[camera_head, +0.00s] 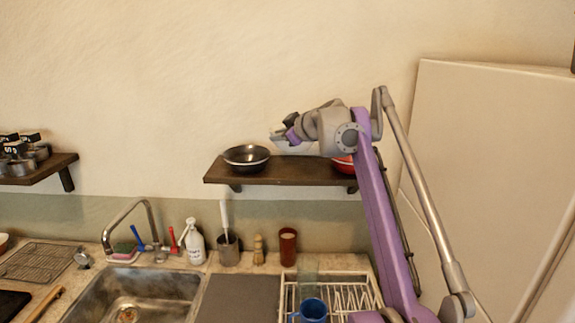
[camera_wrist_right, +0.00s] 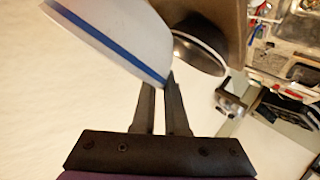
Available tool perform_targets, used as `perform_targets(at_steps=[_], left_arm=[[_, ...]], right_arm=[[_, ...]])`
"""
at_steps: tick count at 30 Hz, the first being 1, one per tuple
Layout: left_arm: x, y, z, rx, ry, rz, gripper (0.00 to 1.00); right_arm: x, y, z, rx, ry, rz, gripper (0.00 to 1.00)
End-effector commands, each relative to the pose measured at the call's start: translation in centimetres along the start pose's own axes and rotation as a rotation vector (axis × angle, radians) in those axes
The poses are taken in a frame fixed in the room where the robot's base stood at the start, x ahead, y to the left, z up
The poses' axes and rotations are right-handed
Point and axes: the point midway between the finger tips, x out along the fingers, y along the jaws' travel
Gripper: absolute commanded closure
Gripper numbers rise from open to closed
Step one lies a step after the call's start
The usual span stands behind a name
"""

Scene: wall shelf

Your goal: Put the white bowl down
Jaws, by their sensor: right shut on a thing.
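The white bowl with a blue stripe (camera_wrist_right: 105,38) is tilted in the right wrist view, its edge between the fingers of my right gripper (camera_wrist_right: 161,98). My right gripper (camera_head: 284,136) is shut on it above the wall shelf (camera_head: 290,174). In the head view the white bowl (camera_head: 297,149) is mostly hidden behind my gripper and wrist, so I cannot tell whether it touches the shelf. My left gripper is in neither view.
A dark bowl (camera_head: 246,155) stands at the shelf's left end; it also shows in the right wrist view (camera_wrist_right: 200,50). A red bowl (camera_head: 343,164) sits at the right end, partly behind my arm. Below are a sink (camera_head: 135,296) and a dish rack (camera_head: 345,292).

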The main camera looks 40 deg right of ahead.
Motion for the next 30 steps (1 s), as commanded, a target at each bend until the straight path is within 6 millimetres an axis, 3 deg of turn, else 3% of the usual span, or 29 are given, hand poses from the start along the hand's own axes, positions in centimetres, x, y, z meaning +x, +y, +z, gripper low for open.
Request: perform_targets(at_steps=[1, 3, 10, 15, 25, 26, 30], left_arm=[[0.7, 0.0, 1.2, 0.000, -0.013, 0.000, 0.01], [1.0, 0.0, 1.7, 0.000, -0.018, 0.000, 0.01], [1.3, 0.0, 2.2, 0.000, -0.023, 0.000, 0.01], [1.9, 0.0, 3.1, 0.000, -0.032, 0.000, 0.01], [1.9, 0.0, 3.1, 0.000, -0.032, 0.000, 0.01], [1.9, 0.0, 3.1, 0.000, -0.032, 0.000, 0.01], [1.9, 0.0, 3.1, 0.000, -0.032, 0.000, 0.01]], right_arm=[[0.6, -0.9, 1.6, -0.001, -0.007, -0.003, 1.00], [1.0, -1.4, 2.4, -0.001, -0.006, -0.002, 1.00], [1.6, -2.1, 3.6, 0.000, -0.003, 0.000, 1.00], [2.5, -3.3, 5.6, -0.001, -0.004, 0.000, 1.00], [2.7, -3.4, 5.8, -0.001, -0.002, 0.001, 1.00], [2.7, -3.4, 5.8, 0.000, -0.002, 0.000, 0.84], [2.7, -3.4, 5.8, 0.000, -0.002, 0.000, 0.59]])
